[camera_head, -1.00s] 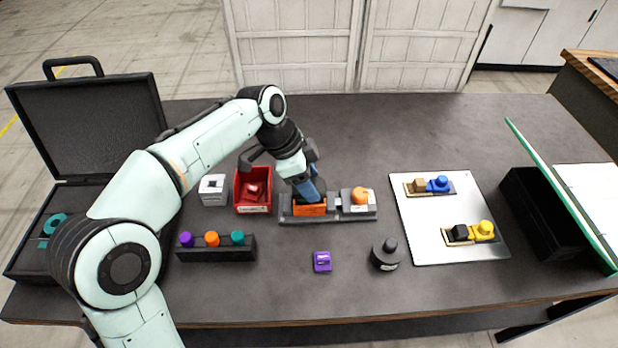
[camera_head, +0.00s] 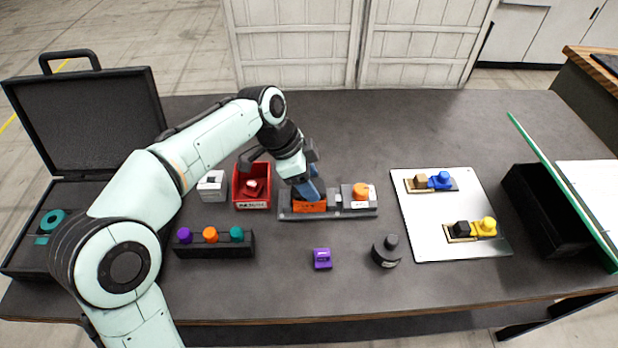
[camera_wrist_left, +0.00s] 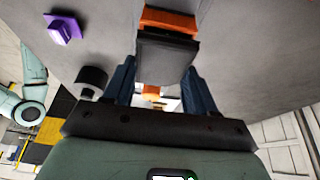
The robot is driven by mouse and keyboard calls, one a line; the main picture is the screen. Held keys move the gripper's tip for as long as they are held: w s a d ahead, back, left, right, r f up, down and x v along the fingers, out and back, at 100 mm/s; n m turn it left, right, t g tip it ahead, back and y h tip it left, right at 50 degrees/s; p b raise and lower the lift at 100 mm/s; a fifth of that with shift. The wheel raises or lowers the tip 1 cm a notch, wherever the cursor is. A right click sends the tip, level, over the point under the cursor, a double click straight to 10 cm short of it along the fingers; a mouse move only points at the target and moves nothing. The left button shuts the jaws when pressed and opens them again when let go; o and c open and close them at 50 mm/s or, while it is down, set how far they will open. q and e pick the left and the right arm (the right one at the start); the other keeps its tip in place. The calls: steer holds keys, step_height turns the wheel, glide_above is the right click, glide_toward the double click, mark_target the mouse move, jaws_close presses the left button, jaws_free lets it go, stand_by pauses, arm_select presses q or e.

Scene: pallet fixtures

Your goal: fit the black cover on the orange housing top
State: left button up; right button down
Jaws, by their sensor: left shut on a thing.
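The orange housing (camera_head: 311,207) sits in the left part of a grey fixture (camera_head: 330,215) in the middle of the table. In the left wrist view the orange housing (camera_wrist_left: 168,20) shows at the top. A dark block, seemingly the black cover (camera_wrist_left: 165,58), is between the blue fingers of my left gripper (camera_wrist_left: 160,70) and close against the housing. I cannot tell whether it is seated. In the head view my left gripper (camera_head: 308,188) points down at the housing and hides most of its top. My right gripper does not show.
An orange knob (camera_head: 361,191) stands on the fixture's right part. A red bin (camera_head: 252,205) and a white block (camera_head: 211,185) are to the left. A purple piece (camera_head: 322,259) and a black round piece (camera_head: 386,252) lie in front. A silver plate (camera_head: 425,225) is to the right.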

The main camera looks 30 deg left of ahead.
arm_select(q)
steer(key=shift+f, duration=0.35)
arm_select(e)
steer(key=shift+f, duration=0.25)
arm_select(q)
steer(key=o, duration=1.1)
steer(key=shift+c, duration=1.1)
steer(key=shift+r+p, duration=1.2)
steer(key=shift+r, duration=0.45)
steer(key=shift+r+p, duration=1.95)
steer(key=shift+r, duration=0.5)
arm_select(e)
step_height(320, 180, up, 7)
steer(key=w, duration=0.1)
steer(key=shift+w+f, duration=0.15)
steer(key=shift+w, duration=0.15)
arm_select(q)
steer(key=shift+f, duration=0.1)
